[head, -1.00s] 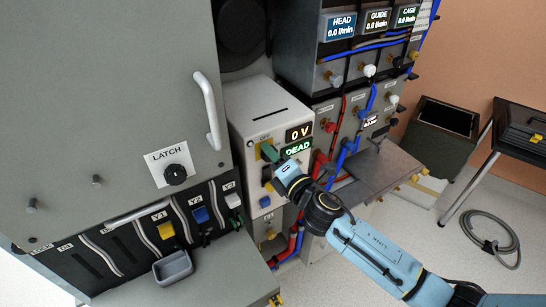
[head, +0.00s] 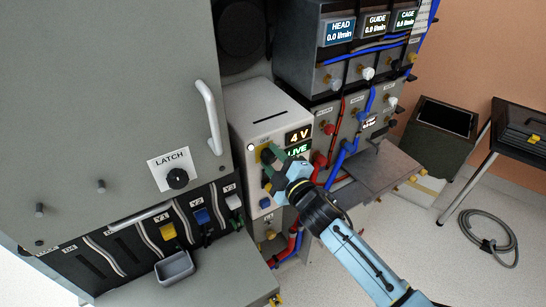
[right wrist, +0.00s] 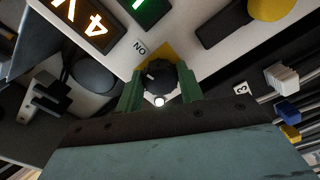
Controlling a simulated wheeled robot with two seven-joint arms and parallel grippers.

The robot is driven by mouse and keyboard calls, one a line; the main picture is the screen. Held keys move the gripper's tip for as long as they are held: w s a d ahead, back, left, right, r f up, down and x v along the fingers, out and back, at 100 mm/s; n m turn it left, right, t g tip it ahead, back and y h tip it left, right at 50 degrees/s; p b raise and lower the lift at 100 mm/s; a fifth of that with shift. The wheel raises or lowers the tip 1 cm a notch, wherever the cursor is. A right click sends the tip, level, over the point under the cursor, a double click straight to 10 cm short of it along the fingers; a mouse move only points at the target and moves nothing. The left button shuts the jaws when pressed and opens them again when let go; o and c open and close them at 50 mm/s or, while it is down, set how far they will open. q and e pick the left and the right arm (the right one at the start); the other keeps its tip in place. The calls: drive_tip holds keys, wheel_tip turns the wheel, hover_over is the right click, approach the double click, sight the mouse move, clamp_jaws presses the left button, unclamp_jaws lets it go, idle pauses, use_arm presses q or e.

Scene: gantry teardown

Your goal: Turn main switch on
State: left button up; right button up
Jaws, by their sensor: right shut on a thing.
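The main switch is a black knob (right wrist: 158,76) on a yellow plate (right wrist: 154,52), with an ON label (right wrist: 140,47) beside it in the right wrist view. It sits on the front of the white power box (head: 262,104), where my gripper mostly hides it in the head view. My right gripper (head: 268,160) has its green fingers on either side of the knob and is shut on it. My left gripper is not in view.
The large grey cabinet with the LATCH knob (head: 177,179) stands to the left. Red and blue hoses (head: 349,150) and a grey shelf (head: 383,168) lie just right of the box. A coiled hose (head: 487,229) lies on the floor at right.

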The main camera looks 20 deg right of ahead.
drive_tip(key=shift+m+p, duration=0.3)
drive_tip(key=shift+m, duration=0.8)
drive_tip(key=o, duration=1)
drive_tip(key=b+v, duration=0.1)
drive_tip(key=v, duration=1.2)
drive_tip(key=shift+s, duration=0.2)
drive_tip(key=shift+f, duration=0.15)
